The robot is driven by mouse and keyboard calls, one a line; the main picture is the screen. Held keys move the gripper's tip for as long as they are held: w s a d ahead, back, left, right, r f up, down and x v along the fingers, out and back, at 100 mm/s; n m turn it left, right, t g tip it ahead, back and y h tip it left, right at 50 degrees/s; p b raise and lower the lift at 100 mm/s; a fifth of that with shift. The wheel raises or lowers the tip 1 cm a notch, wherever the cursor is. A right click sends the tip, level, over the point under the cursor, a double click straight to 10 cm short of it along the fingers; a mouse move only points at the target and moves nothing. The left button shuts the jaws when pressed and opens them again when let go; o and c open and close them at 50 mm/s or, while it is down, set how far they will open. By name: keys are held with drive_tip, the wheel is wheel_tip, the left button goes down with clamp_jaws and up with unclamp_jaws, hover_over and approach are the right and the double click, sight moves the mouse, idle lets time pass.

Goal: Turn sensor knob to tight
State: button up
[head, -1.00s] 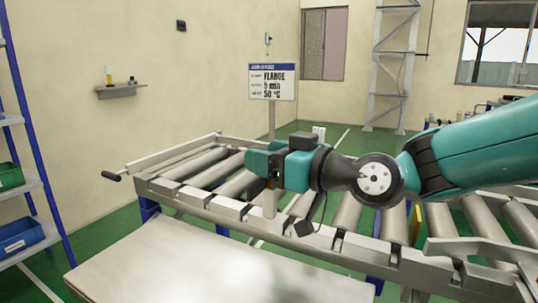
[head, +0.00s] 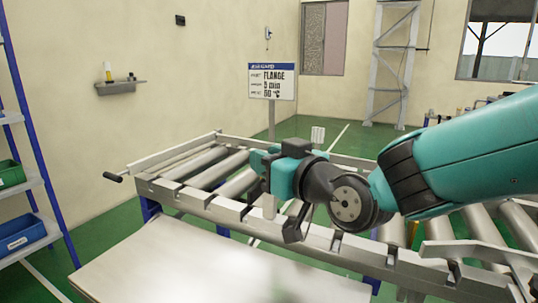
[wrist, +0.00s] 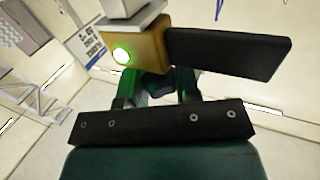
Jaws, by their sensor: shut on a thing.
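The sensor shows in the wrist view as a brass-coloured block (wrist: 140,48) with a lit green lamp on its face and a flat black bar (wrist: 228,54) sticking out to the right. My gripper (wrist: 157,84) has its two fingers just below the block, shut on a small dark piece that I take for the sensor knob (wrist: 156,86). The fingers hide most of it, and I cannot read its setting. In the head view my gripper (head: 259,173) is at the near rail of the roller conveyor, and the sensor is mostly hidden behind it.
The roller conveyor (head: 175,195) runs across the middle. A pale table top (head: 190,265) lies in front. A shelf rack with green and blue bins (head: 25,232) is at the left.

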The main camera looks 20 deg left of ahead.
drive_tip(key=o, duration=0.9)
drive_tip(key=shift+d, duration=0.1)
drive_tip(key=b+v, duration=0.4)
drive_tip(key=v, duration=1.3)
drive_tip(key=shift+d+b, duration=0.2)
drive_tip(key=shift+b, duration=0.15)
